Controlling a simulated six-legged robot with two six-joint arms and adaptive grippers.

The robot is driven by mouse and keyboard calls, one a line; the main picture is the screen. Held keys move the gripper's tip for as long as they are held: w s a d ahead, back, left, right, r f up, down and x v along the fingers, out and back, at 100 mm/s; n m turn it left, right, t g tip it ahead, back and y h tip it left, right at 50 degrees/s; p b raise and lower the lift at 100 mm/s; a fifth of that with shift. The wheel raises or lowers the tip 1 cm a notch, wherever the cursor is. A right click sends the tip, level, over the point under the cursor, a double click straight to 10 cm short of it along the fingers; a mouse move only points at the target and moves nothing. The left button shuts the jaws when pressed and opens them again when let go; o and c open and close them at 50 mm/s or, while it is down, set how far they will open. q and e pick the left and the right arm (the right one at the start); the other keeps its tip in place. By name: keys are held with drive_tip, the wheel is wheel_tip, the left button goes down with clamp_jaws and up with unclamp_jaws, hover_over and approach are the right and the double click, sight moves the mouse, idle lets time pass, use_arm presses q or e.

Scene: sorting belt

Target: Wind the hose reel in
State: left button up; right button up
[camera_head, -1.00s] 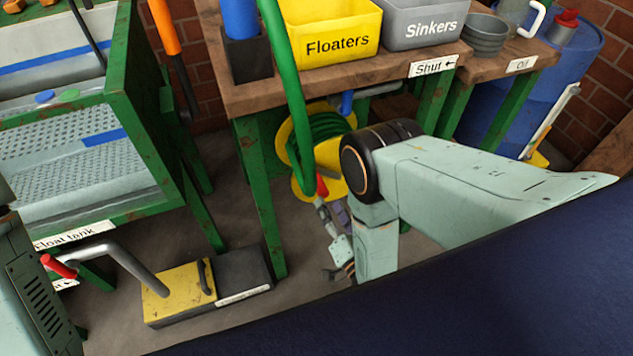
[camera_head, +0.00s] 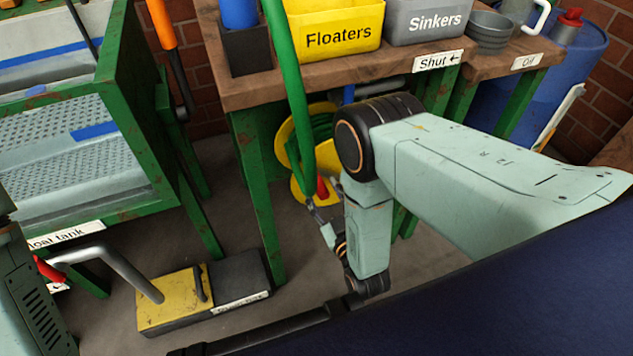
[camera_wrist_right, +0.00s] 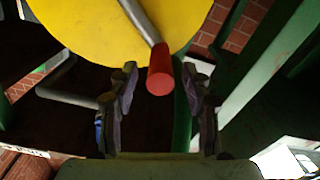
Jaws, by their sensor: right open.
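The hose reel is a yellow disc (camera_head: 287,131) with green hose wound on it, under the wooden bench in the head view. It also fills the top of the right wrist view as a yellow face (camera_wrist_right: 95,22). Its crank has a grey arm and a red handle (camera_head: 322,187). In the wrist view the red handle (camera_wrist_right: 160,78) points towards the camera, between my right gripper's fingers (camera_wrist_right: 160,85), with a gap on both sides. The right gripper (camera_head: 315,205) is open just below the handle, partly hidden by my forearm. My left gripper is out of view.
A thick green hose (camera_head: 293,90) hangs in front of the bench (camera_head: 240,92). A yellow Floaters bin (camera_head: 335,38) and a grey Sinkers bin (camera_head: 430,25) stand on it. A yellow-and-black box (camera_head: 180,300) lies on the floor at left. A blue barrel (camera_head: 565,70) stands at right.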

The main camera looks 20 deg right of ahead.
sight(317, 181)
drive_tip(key=shift+w+a+b, duration=0.1)
drive_tip(key=shift+w+b, duration=0.55)
drive_tip(key=shift+w, duration=1.75)
clamp_jaws()
